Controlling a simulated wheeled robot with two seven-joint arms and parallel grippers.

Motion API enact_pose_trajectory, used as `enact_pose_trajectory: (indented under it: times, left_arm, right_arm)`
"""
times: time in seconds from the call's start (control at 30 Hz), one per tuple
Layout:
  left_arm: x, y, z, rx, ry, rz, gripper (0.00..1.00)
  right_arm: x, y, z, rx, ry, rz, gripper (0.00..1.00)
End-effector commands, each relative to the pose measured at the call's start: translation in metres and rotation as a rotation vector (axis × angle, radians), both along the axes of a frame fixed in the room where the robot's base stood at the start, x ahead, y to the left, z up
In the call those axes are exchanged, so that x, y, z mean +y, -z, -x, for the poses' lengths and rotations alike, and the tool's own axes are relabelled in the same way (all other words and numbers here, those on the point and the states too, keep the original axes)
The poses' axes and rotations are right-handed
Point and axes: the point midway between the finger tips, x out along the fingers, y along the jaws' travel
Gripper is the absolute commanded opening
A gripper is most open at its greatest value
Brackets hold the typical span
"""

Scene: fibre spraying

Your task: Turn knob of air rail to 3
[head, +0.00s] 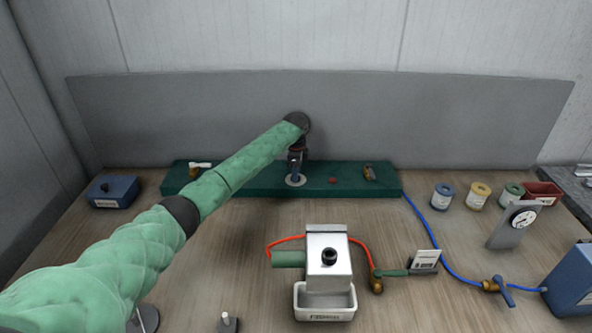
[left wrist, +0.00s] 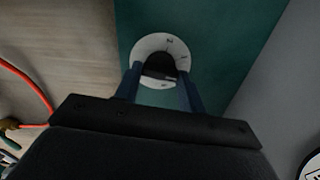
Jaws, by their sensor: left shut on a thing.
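The green air rail (head: 240,184) lies along the back of the table. Its knob sits on a white round dial (head: 295,181) near the middle of the rail. My left gripper (head: 296,175) points down at the dial from above. In the left wrist view the gripper (left wrist: 160,85) is shut on the dark knob (left wrist: 158,68), with one finger on each side. The white dial (left wrist: 146,46) shows around it with small marks, partly hidden by the fingers; I cannot read the setting. My right gripper does not show.
A brass valve with a white handle (head: 200,166) and another brass fitting (head: 369,173) sit on the rail, with a red spot (head: 333,181) between. A silver device (head: 329,262) stands in front. A blue hose (head: 430,232) runs right. A blue box (head: 113,191) is at left.

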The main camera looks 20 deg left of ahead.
Motion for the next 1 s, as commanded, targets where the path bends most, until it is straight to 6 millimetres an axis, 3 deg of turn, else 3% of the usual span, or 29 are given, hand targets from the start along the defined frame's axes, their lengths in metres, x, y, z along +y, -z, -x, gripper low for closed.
enact_pose_trajectory:
  times: [0.3, 0.5, 1.0]
  left_arm:
    - [0.0, -0.002, -0.001, 0.0, -0.278, 0.001, 0.17]
    - [-0.001, -0.002, -0.001, 0.0, -0.419, 0.001, 0.17]
    - [0.0, -0.001, -0.002, -0.001, -0.575, 0.001, 0.17]
  right_arm:
    - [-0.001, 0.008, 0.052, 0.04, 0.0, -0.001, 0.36]
    - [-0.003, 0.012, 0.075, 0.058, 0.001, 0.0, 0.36]
    - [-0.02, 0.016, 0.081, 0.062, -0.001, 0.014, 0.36]
